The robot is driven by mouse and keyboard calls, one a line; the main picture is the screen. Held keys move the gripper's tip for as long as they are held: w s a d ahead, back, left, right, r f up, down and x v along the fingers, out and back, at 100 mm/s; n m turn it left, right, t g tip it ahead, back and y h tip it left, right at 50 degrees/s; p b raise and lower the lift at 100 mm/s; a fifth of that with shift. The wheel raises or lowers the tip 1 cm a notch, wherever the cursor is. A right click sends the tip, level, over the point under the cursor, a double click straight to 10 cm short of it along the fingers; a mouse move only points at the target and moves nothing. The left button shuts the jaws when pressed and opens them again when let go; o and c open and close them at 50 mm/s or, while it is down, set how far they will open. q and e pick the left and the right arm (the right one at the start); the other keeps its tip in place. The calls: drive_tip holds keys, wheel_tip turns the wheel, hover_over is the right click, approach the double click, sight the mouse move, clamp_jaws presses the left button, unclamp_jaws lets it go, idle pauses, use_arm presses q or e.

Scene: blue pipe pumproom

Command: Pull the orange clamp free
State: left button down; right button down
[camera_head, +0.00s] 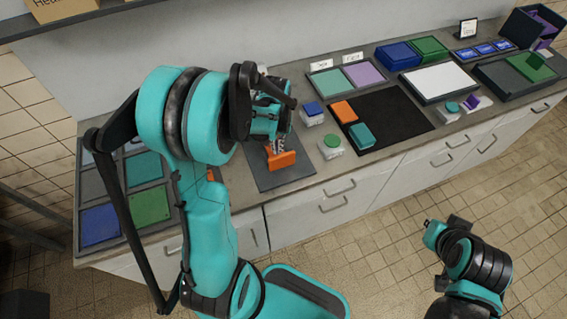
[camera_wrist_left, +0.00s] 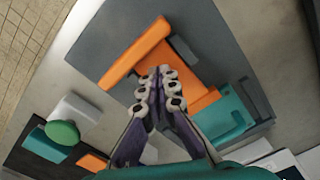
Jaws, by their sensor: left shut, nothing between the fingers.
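The orange clamp (camera_head: 282,160) sits on a dark grey mat (camera_head: 262,183) on the counter. In the left wrist view the orange clamp (camera_wrist_left: 138,50) has a long bar and a body beside it, partly behind my fingers. A teal block (camera_wrist_left: 225,115) lies against the clamp's body there. My left gripper (camera_head: 276,145) reaches down over the clamp. In the wrist view its fingertips (camera_wrist_left: 157,84) are together in front of the orange part, with nothing between them. Whether they touch it is unclear. My right arm is at the lower right; its gripper (camera_head: 446,228) is hard to make out.
A white box with a green button (camera_head: 332,142) and one with a blue top (camera_head: 312,111) stand right of the mat. A black mat (camera_head: 402,121) holds an orange and a teal block. A tray of coloured panels (camera_head: 165,233) lies at the left. The counter's front edge is close.

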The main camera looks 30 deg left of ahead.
use_arm(q)
drive_tip(key=shift+f, duration=0.2)
idle(0.5)
drive_tip(key=shift+f+b, duration=0.75)
drive_tip(key=shift+b, duration=0.15)
drive_tip(key=shift+r, duration=0.25)
drive_tip(key=shift+s+d, duration=1.05)
drive_tip(key=shift+d, duration=0.15)
drive_tip(key=shift+s+d, duration=1)
drive_tip(key=shift+d, duration=0.2)
wheel_tip(320, 180, up, 9)
drive_tip(key=a+p, duration=0.1)
drive_tip(key=p, duration=0.6)
drive_tip(key=shift+w, duration=0.4)
